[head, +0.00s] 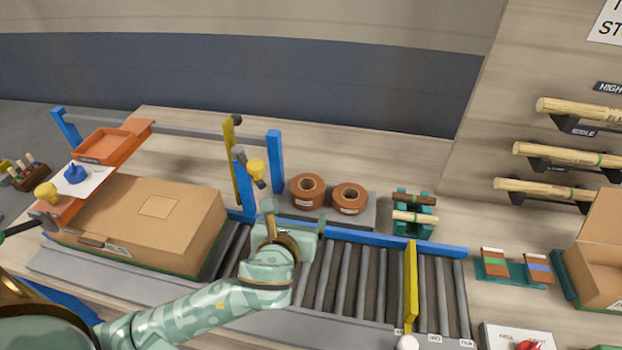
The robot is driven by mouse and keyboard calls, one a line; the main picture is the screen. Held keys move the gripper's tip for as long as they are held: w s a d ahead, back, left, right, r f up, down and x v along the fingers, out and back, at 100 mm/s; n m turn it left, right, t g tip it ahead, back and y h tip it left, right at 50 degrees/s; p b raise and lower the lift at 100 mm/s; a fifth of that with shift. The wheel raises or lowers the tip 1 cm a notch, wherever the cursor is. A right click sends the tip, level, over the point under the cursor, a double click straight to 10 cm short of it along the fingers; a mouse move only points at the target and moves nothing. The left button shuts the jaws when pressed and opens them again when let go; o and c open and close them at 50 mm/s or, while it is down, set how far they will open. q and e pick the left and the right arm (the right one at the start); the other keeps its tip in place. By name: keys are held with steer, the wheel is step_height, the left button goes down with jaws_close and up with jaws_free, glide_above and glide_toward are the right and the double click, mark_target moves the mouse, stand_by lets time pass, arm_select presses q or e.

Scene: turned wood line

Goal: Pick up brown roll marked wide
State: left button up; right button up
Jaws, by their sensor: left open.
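Two brown rolls stand side by side on a grey plate (368,222) behind the roller conveyor. The left roll (318,198) looks larger and taller; the right roll (359,204) is lower. Each has a pale label on its front, too small to read, so I cannot tell from print which is marked wide. My left gripper (294,215) is open and empty, just in front of the left roll, above the conveyor's back edge. It hides part of the plate's front. My right gripper is not in view.
A large cardboard box (150,225) sits on the conveyor at left. A blue post (275,170) and a yellow-handled tool (256,170) stand left of the rolls. A green rack with short rods (415,217) is to their right. A yellow bar (411,283) crosses the conveyor.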

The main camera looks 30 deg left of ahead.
arm_select(q)
steer(key=b, duration=0.3)
glide_toward(309, 182)
steer(key=shift+w+a+f, duration=0.15)
steer(key=shift+w+f, duration=0.8)
steer(key=shift+w, duration=0.05)
steer(key=b+x, duration=0.1)
steer(key=x, duration=0.1)
steer(key=b+x, duration=0.2)
steer(key=x, duration=0.1)
steer(key=shift+w+a+r, duration=0.1)
steer(key=shift+w+a, duration=0.15)
steer(key=shift+w, duration=0.15)
steer(key=shift+r, duration=0.15)
steer(key=shift+c, duration=0.4)
steer(key=c, duration=0.7)
